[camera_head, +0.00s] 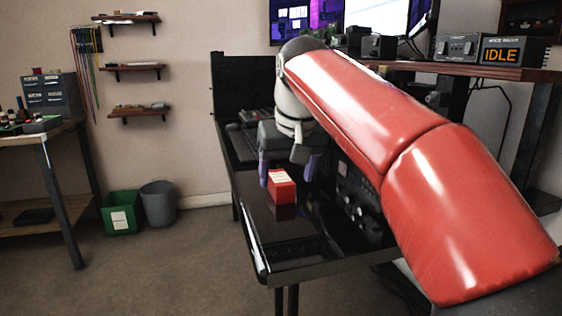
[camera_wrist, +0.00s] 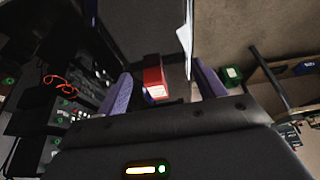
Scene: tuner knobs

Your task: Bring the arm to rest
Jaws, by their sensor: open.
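My arm reaches across the head view from the lower right, bent down over the black desk (camera_head: 285,248). My gripper (camera_head: 287,181) points down over the desk. Its two purple fingers stand wide apart, and the wrist view also shows the open gripper (camera_wrist: 161,70). A small red box with a white label (camera_head: 281,186) is at the fingers in the head view. In the wrist view the red box (camera_wrist: 153,75) appears in the gap between the fingers, nearer the left one. I see no grip on it; its exact depth is unclear.
Black units with knobs (camera_head: 358,206) sit on the desk beside my gripper, partly hidden by my arm. A raised shelf (camera_head: 480,71) holds a box reading IDLE (camera_head: 503,50). Green (camera_head: 121,213) and grey (camera_head: 159,203) bins stand on the floor left.

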